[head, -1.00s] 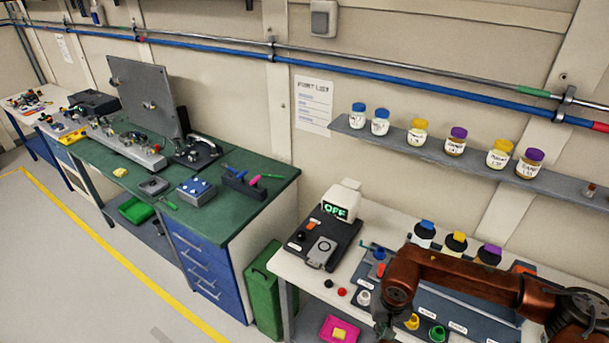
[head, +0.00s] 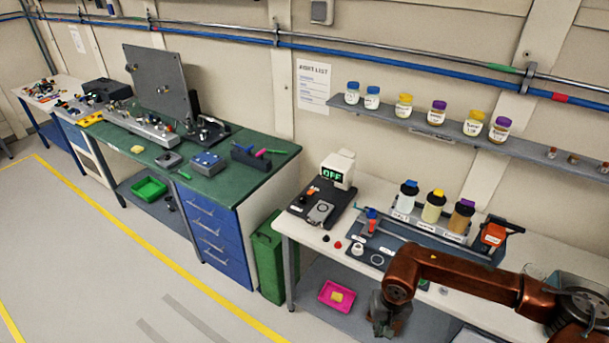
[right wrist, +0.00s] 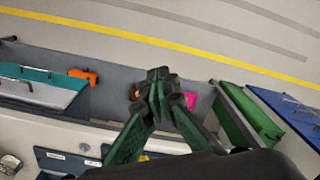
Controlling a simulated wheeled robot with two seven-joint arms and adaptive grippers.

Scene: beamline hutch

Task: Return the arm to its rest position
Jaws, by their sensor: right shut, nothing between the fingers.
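My right arm (head: 460,275) comes in from the right in the head view, copper-coloured and bent downward at the wrist. My right gripper (head: 382,328) hangs at the front edge of the white table (head: 310,236), over the lower shelf area. In the right wrist view the right gripper (right wrist: 158,78) has its green fingers together, with nothing between them. My left gripper is not in view.
The table holds a device reading OFF (head: 338,170), several bottles (head: 433,206) and an orange tool (head: 492,233). A pink tray (head: 336,297) sits on the lower shelf. A green bin (head: 268,262) stands left of the table. The floor (head: 100,260) is clear.

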